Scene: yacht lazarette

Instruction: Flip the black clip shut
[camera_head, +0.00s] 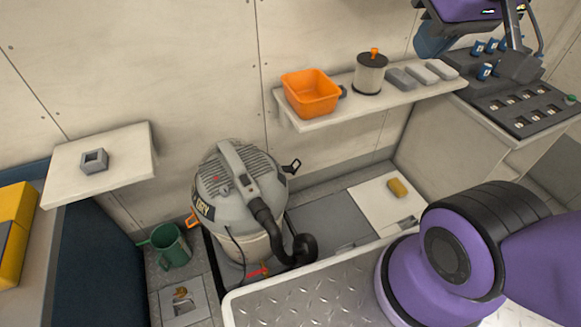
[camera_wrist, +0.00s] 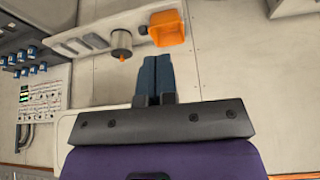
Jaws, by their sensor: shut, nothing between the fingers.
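The grey wet/dry vacuum (camera_head: 240,190) stands on the floor against the wall. Its black clip (camera_head: 291,167) sticks out from the right side of the head, swung away from the body. An orange clip (camera_head: 191,218) shows on the vacuum's left side. My gripper (camera_head: 432,42) is at the upper right in the head view, far from the clip and above the shelf's right end. In the wrist view my gripper (camera_wrist: 156,60) has its blue fingers together with nothing between them. The vacuum and clip are not visible in the wrist view.
A wall shelf (camera_head: 290,110) right of and above the vacuum holds an orange bin (camera_head: 311,94), a canister (camera_head: 369,76) and grey blocks. A switch panel (camera_head: 520,105) is at right. A green mug (camera_head: 170,247) stands left of the vacuum. A metal-topped surface (camera_head: 300,300) lies in front.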

